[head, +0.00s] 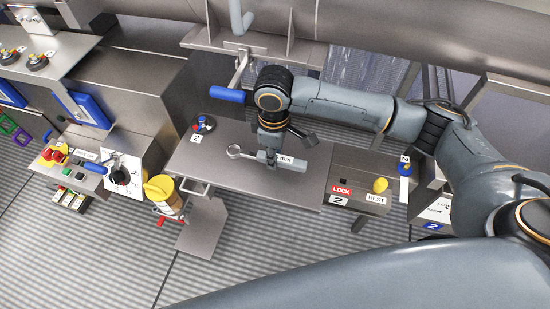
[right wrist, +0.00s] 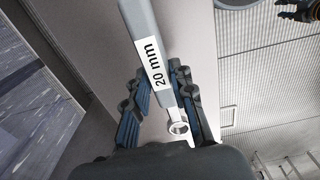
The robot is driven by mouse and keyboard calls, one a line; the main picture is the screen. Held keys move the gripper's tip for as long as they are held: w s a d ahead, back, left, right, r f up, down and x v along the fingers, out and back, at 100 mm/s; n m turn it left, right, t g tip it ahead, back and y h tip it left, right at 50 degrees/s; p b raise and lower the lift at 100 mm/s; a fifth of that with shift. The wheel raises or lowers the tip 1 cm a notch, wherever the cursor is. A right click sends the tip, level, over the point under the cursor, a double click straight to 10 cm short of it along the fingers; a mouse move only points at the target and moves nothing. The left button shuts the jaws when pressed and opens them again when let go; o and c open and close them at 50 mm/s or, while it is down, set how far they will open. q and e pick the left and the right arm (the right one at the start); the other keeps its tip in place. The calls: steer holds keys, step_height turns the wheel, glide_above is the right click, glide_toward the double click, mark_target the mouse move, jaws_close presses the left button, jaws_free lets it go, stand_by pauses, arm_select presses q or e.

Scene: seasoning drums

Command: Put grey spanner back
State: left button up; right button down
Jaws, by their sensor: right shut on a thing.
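The grey spanner (head: 268,157) is at the steel work surface (head: 215,170), its ring end to the left and its labelled end to the right. In the right wrist view the spanner (right wrist: 142,25) has a white "20 mm" label and a small ring end. My right gripper (head: 270,152) comes down from above and is shut on the spanner's middle. In the right wrist view its fingers (right wrist: 160,98) lie on both sides of the handle. Whether the spanner touches the surface or is slightly above it, I cannot tell. My left gripper is not in view.
A blue-handled lever (head: 228,94) hangs over the surface's back. A red-and-blue knob (head: 203,124) is at its left. A panel (head: 355,185) with LOCK and REST labels and a yellow knob is to the right. A yellow-capped container (head: 162,192) stands at the left. The surface's front is clear.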

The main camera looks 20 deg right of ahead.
steer(key=shift+d+f, duration=0.1)
steer(key=shift+f, duration=0.15)
step_height(320, 180, down, 2)
steer(key=shift+f+p, duration=0.15)
steer(key=shift+p, duration=0.25)
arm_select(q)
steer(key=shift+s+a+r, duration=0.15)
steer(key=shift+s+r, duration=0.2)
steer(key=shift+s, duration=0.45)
arm_select(e)
steer(key=shift+f, duration=0.4)
steer(key=c, duration=1.1)
jaws_free()
steer(key=shift+f, duration=0.1)
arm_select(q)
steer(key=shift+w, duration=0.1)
arm_select(e)
step_height(320, 180, up, 12)
steer(key=shift+r+b, duration=0.15)
steer(key=shift+b, duration=0.6)
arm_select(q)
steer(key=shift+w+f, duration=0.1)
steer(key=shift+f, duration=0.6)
